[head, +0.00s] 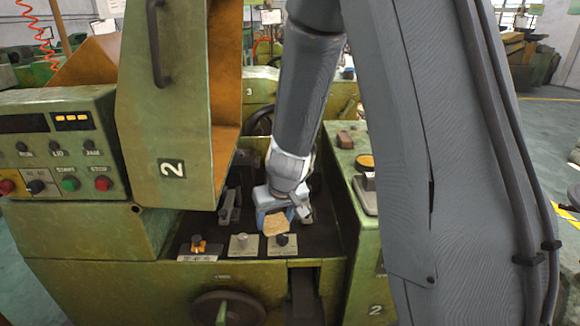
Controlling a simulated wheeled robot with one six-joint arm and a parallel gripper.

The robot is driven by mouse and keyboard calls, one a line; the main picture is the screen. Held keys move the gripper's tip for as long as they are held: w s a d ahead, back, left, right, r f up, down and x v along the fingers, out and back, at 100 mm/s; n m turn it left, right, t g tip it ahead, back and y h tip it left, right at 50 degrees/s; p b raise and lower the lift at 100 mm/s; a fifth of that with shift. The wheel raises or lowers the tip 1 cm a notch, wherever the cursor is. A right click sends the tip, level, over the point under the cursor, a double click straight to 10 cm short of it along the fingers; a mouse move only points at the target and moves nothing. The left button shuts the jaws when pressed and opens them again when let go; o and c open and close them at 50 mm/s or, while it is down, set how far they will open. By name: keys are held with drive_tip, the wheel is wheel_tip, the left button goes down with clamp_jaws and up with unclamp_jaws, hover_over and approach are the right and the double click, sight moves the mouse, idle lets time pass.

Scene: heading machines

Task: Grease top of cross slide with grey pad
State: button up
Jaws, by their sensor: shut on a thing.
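My gripper (275,214) points down into the dark bay of the green machine marked 2. Its bluish fingers are shut on a tan, pad-like block (276,225), whose face looks tan rather than grey. No part is clearly recognisable as the cross slide; grey metal parts (229,206) stand in the bay left of my gripper. My wrist and the gripper hide part of the bay.
An orange knob (198,244), a grey knob (242,241) and a black knob (282,241) line the bay's front. A raised green guard (168,110) and a control panel (60,140) stand left. A small brown block (345,139) lies on the right ledge.

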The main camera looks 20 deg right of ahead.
drive_tip(key=w+d+r+n+y+p, duration=0.1)
drive_tip(key=w+r+n+p, duration=0.15)
drive_tip(key=w, duration=0.65)
drive_tip(key=w+r+n+p, duration=0.1)
drive_tip(key=w+r, duration=0.2)
drive_tip(key=w, duration=0.5)
drive_tip(key=shift+d+f+b, duration=0.2)
drive_tip(key=shift+f+b, duration=1.65)
drive_tip(key=shift+f, duration=1)
drive_tip(key=shift+f+b, duration=0.95)
drive_tip(key=shift+f, duration=0.05)
drive_tip(key=shift+d, duration=0.1)
